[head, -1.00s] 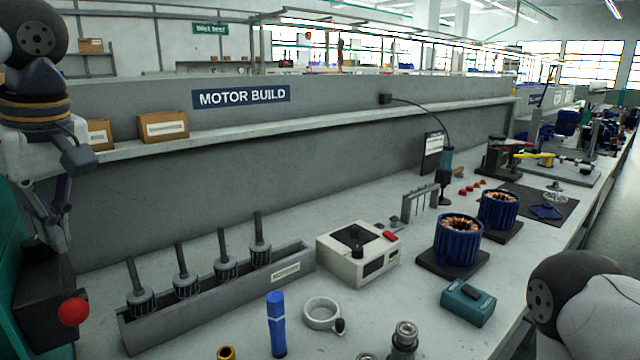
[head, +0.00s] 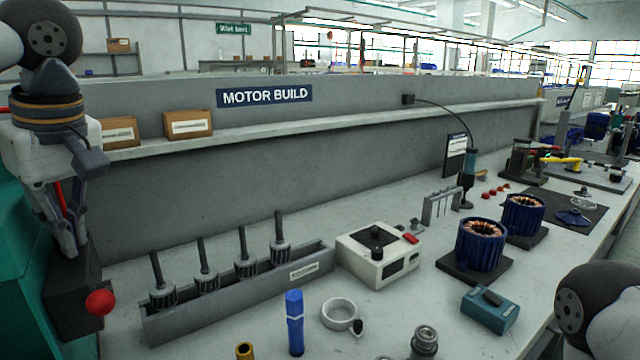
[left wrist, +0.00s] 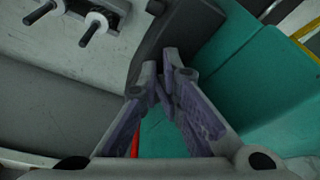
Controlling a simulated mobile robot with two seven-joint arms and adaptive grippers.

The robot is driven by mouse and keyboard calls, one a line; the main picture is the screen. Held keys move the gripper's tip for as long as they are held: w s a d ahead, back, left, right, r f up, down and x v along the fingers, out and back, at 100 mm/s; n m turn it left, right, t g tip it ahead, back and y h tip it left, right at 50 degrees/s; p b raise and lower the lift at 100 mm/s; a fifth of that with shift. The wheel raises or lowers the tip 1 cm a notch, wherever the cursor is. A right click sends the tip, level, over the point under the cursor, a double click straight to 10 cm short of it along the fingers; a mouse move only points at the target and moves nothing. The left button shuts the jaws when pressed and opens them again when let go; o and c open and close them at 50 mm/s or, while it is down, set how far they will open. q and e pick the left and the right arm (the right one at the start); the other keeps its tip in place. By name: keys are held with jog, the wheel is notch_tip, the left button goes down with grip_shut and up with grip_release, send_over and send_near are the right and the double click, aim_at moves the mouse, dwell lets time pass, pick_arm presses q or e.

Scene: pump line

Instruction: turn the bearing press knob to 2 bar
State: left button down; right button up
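A teal machine (head: 25,270) stands at the left edge of the head view, with a dark block (head: 72,300) and a red ball (head: 100,302) at its front; I take it for the bearing press. No pressure knob or gauge reading can be made out on it. My left gripper (head: 73,250) points down in front of it, its fingertips close together and empty. In the left wrist view, the fingers (left wrist: 162,88) converge over the teal surface (left wrist: 235,85) and beside a dark part (left wrist: 175,38). My right gripper is out of view; only my right arm shows at lower right.
A grey rack (head: 240,292) holds several upright shafts. A white box with a black knob (head: 377,252) stands right of it. A blue cylinder (head: 294,322), a white ring (head: 340,314), a teal box (head: 490,309) and blue stators (head: 481,243) occupy the bench.

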pick_arm(q)
jog(key=shift+s+a+f, duration=0.25)
jog(key=shift+f, duration=0.05)
jog(key=shift+s+d, duration=0.2)
jog(key=shift+s, duration=0.05)
jog(key=a+v, duration=0.1)
jog(key=v, duration=0.5)
jog(key=shift+w+r, duration=0.25)
jog(key=shift+r, duration=0.1)
jog(key=shift+a, duration=0.1)
